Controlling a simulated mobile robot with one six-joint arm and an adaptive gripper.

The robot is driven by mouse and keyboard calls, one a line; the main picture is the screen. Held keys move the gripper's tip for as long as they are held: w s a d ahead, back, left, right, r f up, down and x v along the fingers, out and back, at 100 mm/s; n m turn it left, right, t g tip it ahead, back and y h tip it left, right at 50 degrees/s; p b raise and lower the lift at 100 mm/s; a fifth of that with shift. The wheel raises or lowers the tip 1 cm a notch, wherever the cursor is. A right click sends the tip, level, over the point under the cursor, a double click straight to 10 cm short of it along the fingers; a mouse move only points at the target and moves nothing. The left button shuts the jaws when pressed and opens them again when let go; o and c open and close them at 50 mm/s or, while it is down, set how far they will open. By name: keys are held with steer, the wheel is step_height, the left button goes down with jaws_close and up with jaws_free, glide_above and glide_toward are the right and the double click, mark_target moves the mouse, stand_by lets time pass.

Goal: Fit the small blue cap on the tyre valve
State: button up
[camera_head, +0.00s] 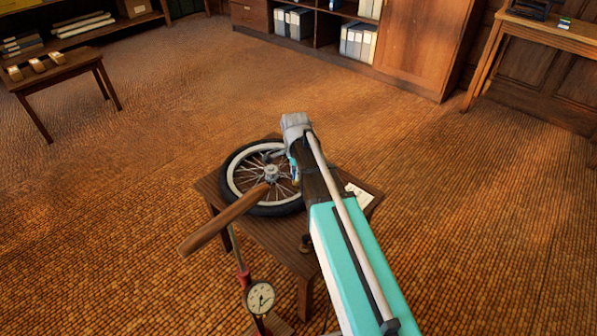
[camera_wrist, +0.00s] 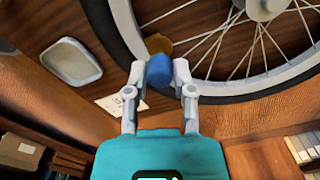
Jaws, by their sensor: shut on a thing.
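The small blue cap (camera_wrist: 160,71) is between the fingertips of my gripper (camera_wrist: 158,76), which is shut on it, in the wrist view. The spoked wheel with its dark tyre (camera_head: 240,200) lies flat on a small wooden table (camera_head: 270,235). In the wrist view, the tyre (camera_wrist: 122,32) passes just beyond the cap. A brass-coloured round thing (camera_wrist: 158,43) shows just behind the cap. I cannot make out the tyre valve.
A pale shallow dish (camera_wrist: 70,62) and a white paper (camera_head: 360,195) are on the table. A pump with a wooden handle (camera_head: 222,222) and a dial gauge (camera_head: 260,298) stands at the table's near side. Open floor surrounds it; shelves and other tables stand further back.

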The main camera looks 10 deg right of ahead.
steer(key=shift+f+b, duration=1.1)
steer(key=shift+f, duration=0.05)
steer(key=o, duration=0.8)
steer(key=shift+c, duration=0.2)
steer(key=shift+r, duration=0.15)
